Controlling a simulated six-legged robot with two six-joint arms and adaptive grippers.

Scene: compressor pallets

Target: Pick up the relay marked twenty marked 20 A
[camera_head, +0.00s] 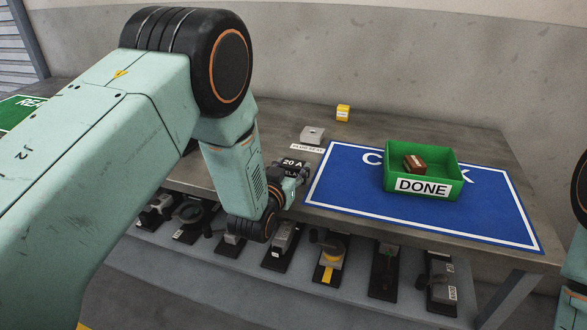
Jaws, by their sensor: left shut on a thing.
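The black relay marked 20 A (292,164) is at the front edge of the bench, left of the blue mat. My left gripper (292,180) reaches in from the left and is shut on the relay. The gripper's fingers and wrist hide the relay's lower part, and I cannot tell whether it touches the bench top. My right gripper is not in view; only a piece of my right arm shows at the right edge.
A green DONE tray (450,173) holding a brown block (414,163) stands on the blue mat (345,185). A grey seat block (312,135) and a yellow cube (343,112) stand behind. Several devices sit on the lower shelf (205,255). Bare bench lies behind the mat.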

